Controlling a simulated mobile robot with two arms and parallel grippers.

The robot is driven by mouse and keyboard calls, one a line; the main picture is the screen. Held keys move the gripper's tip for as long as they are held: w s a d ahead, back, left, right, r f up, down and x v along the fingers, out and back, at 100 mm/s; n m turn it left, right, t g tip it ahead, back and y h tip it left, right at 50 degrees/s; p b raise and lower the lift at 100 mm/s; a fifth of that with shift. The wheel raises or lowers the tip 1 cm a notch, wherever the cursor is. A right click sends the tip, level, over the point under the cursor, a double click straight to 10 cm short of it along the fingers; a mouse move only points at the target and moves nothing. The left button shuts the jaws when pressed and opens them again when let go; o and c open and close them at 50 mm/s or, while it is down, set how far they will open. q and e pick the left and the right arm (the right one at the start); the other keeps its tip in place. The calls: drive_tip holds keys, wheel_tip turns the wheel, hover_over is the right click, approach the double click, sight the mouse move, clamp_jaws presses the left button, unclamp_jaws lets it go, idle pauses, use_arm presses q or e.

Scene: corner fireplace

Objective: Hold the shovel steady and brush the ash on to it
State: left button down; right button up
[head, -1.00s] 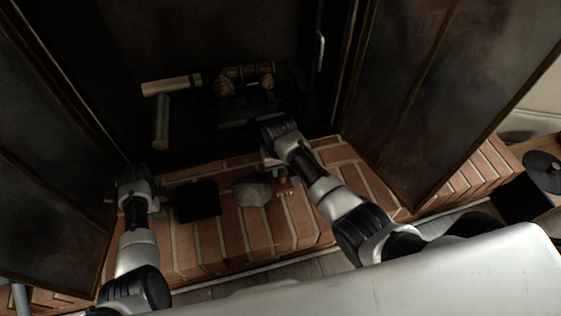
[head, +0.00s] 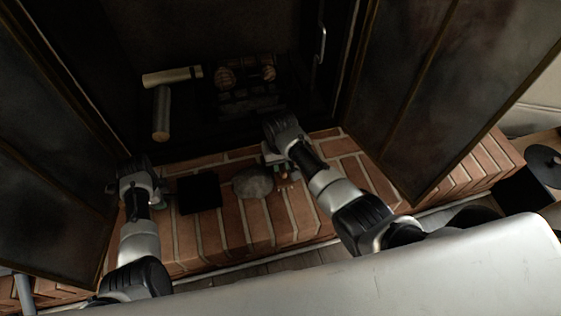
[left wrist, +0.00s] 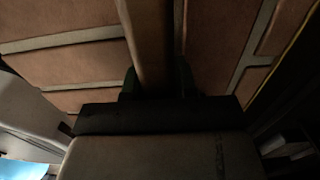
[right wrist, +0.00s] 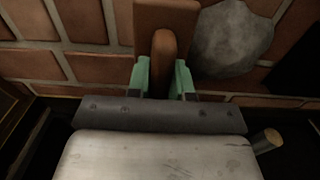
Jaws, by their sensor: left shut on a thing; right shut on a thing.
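The shovel's black square pan (head: 199,193) lies on the brick hearth, and its edge also shows in the right wrist view (right wrist: 302,62). My left gripper (head: 160,189), left of the pan, is shut on the shovel's brown handle (left wrist: 150,40). The ash (head: 254,183) is a rounded grey heap right of the pan, with a narrow strip of brick between. The ash shows large in the right wrist view (right wrist: 232,38). My right gripper (head: 272,157) is shut on the brush's wooden handle (right wrist: 164,52). The brush (head: 287,179) is just right of the ash; its bristles are hidden.
Dark glass doors stand open at left and right (head: 425,85). Pale logs (head: 161,112) lie in the dark firebox behind the hearth. A black box (head: 525,192) stands at far right. Bare brick (head: 355,172) is free right of my right arm.

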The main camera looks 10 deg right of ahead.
drive_tip(key=shift+f, duration=0.45)
drive_tip(key=shift+a, duration=0.1)
drive_tip(key=shift+a, duration=1.25)
drive_tip(key=shift+a, duration=0.1)
drive_tip(key=shift+s+a+f, duration=0.1)
drive_tip(key=shift+a, duration=0.55)
drive_tip(key=shift+s+a+f, duration=0.1)
drive_tip(key=shift+a, duration=0.55)
drive_tip(key=shift+s+a, duration=0.15)
drive_tip(key=shift+a, duration=1.2)
drive_tip(key=shift+a, duration=0.1)
